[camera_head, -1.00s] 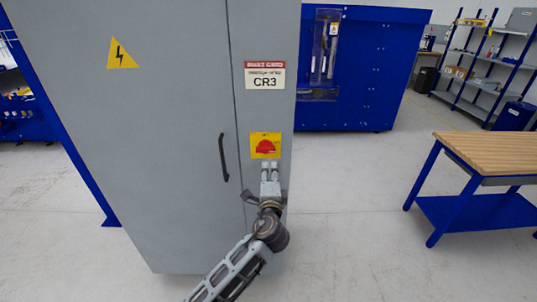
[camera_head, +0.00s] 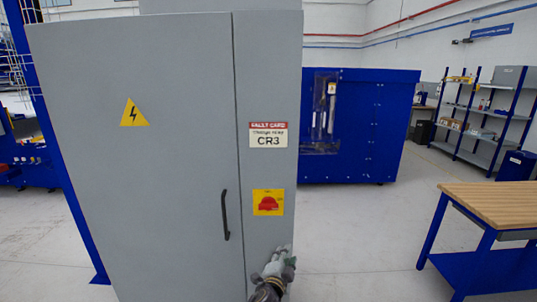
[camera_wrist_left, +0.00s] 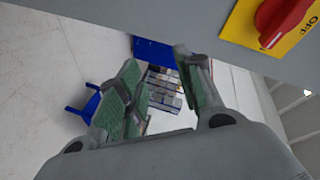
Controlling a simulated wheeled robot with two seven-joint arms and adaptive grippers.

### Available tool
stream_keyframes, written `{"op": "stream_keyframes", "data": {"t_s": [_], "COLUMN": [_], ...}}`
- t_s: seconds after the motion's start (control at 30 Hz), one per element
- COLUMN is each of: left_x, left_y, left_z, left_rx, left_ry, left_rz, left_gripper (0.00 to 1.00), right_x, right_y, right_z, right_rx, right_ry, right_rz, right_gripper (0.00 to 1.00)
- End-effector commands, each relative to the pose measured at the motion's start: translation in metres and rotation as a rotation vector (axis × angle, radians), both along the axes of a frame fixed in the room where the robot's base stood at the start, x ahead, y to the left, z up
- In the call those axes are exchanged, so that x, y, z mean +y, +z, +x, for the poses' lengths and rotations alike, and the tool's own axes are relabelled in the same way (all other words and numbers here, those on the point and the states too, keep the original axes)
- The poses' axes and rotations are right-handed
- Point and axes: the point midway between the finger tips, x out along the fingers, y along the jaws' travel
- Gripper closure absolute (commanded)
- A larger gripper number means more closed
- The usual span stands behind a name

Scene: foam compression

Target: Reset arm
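My left gripper (camera_head: 279,258) is low in the head view, below the red rotary switch (camera_head: 268,203) on its yellow plate, and apart from it. In the left wrist view its two green-padded fingers (camera_wrist_left: 157,58) stand apart with nothing between them. The switch shows there at the top right (camera_wrist_left: 283,20), with the word OFF on its plate. The switch sits on a grey cabinet (camera_head: 165,180) with a black door handle (camera_head: 225,215). Most of my left arm is below the picture. My right gripper is in neither view.
A wooden-topped blue workbench (camera_head: 490,204) stands at the right. A blue machine enclosure (camera_head: 365,125) and a shelf rack (camera_head: 487,115) are behind. The floor between cabinet and bench (camera_head: 355,240) is clear.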

Motion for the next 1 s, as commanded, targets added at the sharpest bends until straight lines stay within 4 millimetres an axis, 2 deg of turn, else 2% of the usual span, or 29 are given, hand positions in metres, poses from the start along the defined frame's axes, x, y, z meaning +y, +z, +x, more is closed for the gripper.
{"op": "stream_keyframes", "data": {"t_s": [0.03,0.23,0.47,0.6,0.77,1.0], "left_x": [0.006,0.035,0.080,0.108,0.141,0.188], "left_y": [-0.020,-0.096,-0.191,-0.247,-0.308,-0.391], "left_z": [0.005,0.017,0.010,-0.006,-0.033,-0.089], "left_rx": [0.040,0.195,0.372,0.470,0.572,0.712], "left_ry": [0.003,0.036,0.118,0.182,0.262,0.386], "left_rz": [-0.025,-0.143,-0.266,-0.329,-0.387,-0.450], "left_gripper": [0.64,0.64,0.64,0.64,0.64,0.64], "right_x": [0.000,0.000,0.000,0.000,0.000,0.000], "right_y": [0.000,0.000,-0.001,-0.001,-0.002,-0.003], "right_z": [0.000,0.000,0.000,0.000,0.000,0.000], "right_rx": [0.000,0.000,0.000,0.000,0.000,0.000], "right_ry": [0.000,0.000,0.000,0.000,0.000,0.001], "right_rz": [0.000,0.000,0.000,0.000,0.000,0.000], "right_gripper": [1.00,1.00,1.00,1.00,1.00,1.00]}}
